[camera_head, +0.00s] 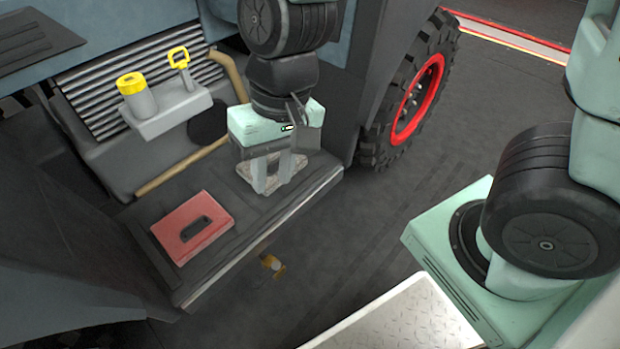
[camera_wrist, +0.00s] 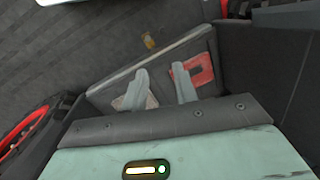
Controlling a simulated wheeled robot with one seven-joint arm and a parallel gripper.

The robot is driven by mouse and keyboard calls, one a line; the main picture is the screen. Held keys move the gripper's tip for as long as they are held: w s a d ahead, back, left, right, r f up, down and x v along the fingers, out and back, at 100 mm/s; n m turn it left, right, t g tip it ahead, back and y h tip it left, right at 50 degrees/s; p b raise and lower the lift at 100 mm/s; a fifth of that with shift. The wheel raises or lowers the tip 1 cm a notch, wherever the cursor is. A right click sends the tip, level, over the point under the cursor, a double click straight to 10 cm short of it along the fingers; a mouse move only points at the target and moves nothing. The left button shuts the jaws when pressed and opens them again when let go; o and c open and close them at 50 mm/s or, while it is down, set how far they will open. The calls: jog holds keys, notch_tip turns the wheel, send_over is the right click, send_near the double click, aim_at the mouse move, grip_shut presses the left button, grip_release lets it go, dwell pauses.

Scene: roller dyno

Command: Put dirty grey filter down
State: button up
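The dirty grey filter (camera_head: 295,167) lies flat on the right part of the dark step of the machine. My gripper (camera_head: 272,188) is low over it, pointing down, with its two pale fingers apart. The fingers cover part of the filter. In the wrist view, the filter (camera_wrist: 151,101) shows on both sides of the left finger, and bare dark step shows between the fingers (camera_wrist: 162,82). The gripper looks open, with nothing clamped. Whether a finger touches the filter cannot be told.
A red filter (camera_head: 178,222) with a dark slot lies on the left of the step. It also shows in the wrist view (camera_wrist: 205,75). A grey holder (camera_head: 165,115) with yellow-topped items stands behind. A brown bar (camera_head: 180,168) runs behind the step. A large tyre (camera_head: 405,95) is to the right.

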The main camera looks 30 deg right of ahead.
jog(key=s+d+r+n+h, duration=0.1)
jog(key=s+d+r+n, duration=0.1)
jog(key=s+n, duration=0.4)
jog(key=shift+s+n+h, duration=0.3)
jog(key=shift+s, duration=0.5)
jog(key=shift+d, duration=0.1)
notch_tip(320, 180, up, 34)
jog(key=p, duration=3.3)
